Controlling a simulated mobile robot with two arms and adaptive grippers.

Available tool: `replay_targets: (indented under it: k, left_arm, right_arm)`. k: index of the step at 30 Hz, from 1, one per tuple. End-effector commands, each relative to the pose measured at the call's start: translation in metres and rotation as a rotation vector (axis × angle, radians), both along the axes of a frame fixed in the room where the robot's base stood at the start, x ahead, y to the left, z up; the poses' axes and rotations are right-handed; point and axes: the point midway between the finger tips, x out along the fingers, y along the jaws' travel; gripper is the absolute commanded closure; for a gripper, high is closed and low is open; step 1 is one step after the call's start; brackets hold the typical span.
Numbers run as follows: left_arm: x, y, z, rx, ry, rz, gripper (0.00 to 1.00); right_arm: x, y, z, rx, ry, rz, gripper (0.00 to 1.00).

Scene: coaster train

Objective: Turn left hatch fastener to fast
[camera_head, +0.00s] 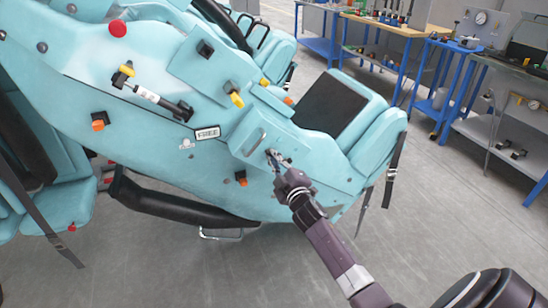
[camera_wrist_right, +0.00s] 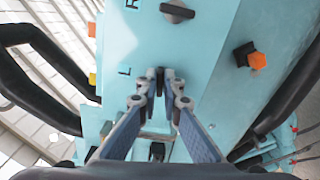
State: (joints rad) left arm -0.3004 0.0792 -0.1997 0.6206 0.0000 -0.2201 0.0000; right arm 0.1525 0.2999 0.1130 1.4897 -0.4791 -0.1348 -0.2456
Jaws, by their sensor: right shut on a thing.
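The teal hatch panel (camera_head: 243,139) is on the side of the teal coaster car and carries a small metal handle. In the right wrist view the hatch (camera_wrist_right: 190,50) bears the letters L and R. My right gripper (camera_head: 272,158) reaches the panel from below right. Its fingers (camera_wrist_right: 160,82) are shut on the small dark left hatch fastener (camera_wrist_right: 160,80) beside the L. The fingers hide most of that fastener, so I cannot read its turn. The dark right fastener (camera_wrist_right: 177,12) stands by the R, clear of my gripper. My left gripper is not in view.
A FREE plate (camera_head: 207,133) is left of the hatch. Black-and-orange latches, yellow-tipped levers and a red knob (camera_head: 117,28) stick out of the car. A black padded bar (camera_head: 180,208) runs below. Blue workbenches (camera_head: 440,80) stand behind; the grey floor between is open.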

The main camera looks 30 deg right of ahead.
Motion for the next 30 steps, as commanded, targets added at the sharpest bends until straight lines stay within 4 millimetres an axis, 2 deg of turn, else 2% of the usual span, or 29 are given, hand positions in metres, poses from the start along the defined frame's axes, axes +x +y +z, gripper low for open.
replay_targets:
  k: [9,26,27,30]
  left_arm:
    - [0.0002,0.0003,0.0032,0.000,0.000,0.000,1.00]
    - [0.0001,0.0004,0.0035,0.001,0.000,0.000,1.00]
    - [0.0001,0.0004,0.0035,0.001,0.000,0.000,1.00]
    - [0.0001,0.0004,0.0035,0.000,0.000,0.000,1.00]
  right_arm:
    - [0.0000,0.0001,-0.0011,0.128,-0.028,-0.001,1.00]
    - [0.0000,0.0003,-0.0016,0.157,-0.035,0.000,1.00]
    - [0.0000,0.0003,-0.0016,0.157,-0.035,0.000,0.92]
    - [0.0000,0.0004,-0.0014,0.156,-0.035,0.001,0.81]
